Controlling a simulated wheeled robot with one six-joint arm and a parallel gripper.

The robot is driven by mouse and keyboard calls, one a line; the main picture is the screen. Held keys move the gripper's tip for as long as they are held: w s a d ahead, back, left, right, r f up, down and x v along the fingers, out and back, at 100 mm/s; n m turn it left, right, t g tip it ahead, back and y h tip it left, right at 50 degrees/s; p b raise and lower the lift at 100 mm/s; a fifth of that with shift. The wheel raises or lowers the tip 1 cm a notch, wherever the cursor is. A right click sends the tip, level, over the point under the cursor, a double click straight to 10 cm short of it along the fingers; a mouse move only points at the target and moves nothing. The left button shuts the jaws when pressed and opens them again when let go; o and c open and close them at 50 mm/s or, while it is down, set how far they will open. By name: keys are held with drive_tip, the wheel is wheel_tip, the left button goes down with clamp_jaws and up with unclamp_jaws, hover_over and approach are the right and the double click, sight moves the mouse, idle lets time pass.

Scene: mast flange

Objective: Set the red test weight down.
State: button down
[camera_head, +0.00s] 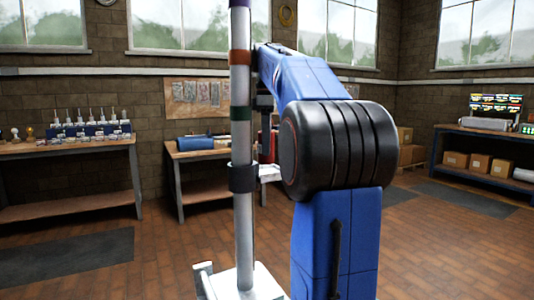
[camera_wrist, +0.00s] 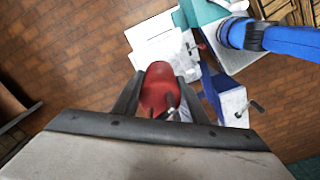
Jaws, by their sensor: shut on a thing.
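The red test weight (camera_wrist: 158,88) is between the two dark fingers of my gripper (camera_wrist: 160,92), which is shut on it, in the wrist view. In the head view, a narrow red part of the weight (camera_head: 273,145) shows behind the mast, below the dark end of my arm. A small pale flange plate (camera_head: 269,172) sticks out beside the black collar on the mast, just under the weight. The mast and my arm hide much of both. I cannot tell whether the weight touches the plate.
The pale upright mast (camera_head: 241,90), with purple, orange and green bands, stands close in front. Benches stand at the left (camera_head: 70,148) and behind the mast (camera_head: 195,152). A blue shelf unit (camera_head: 480,135) with boxes is at the right. Brick floor lies open between them.

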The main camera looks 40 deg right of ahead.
drive_tip(key=shift+f, duration=1.4)
drive_tip(key=shift+f, duration=0.15)
drive_tip(key=c, duration=1.1)
unclamp_jaws()
drive_tip(key=shift+r, duration=3.9)
drive_tip(key=shift+s, duration=0.15)
